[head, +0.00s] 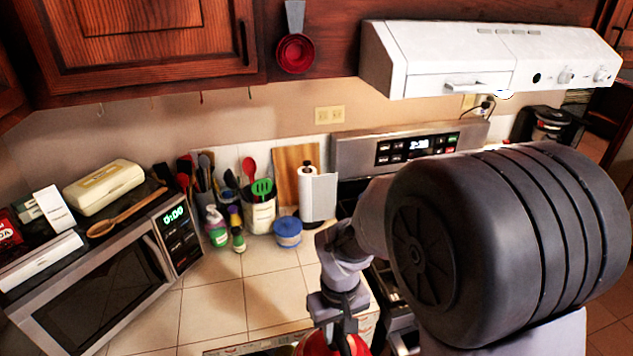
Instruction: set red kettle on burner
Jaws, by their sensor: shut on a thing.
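The red kettle (315,346) shows only in part at the bottom edge of the head view, low in front of the counter and stove. My gripper (338,330) points down at the kettle and is shut on it; the exact grip point is hard to see. The rest of the kettle is cut off by the frame. The stove (398,318) stands right of the counter, with its control panel (418,147) and lit clock at the back. My arm hides most of the cooktop, and I cannot make out a full burner.
A tiled counter (215,310) with free room lies to the left. A microwave (105,290), utensil crocks (260,213), bottles (217,228), a blue-lidded container (288,232) and a paper towel roll (317,200) stand on it. A white range hood (440,65) hangs above the stove.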

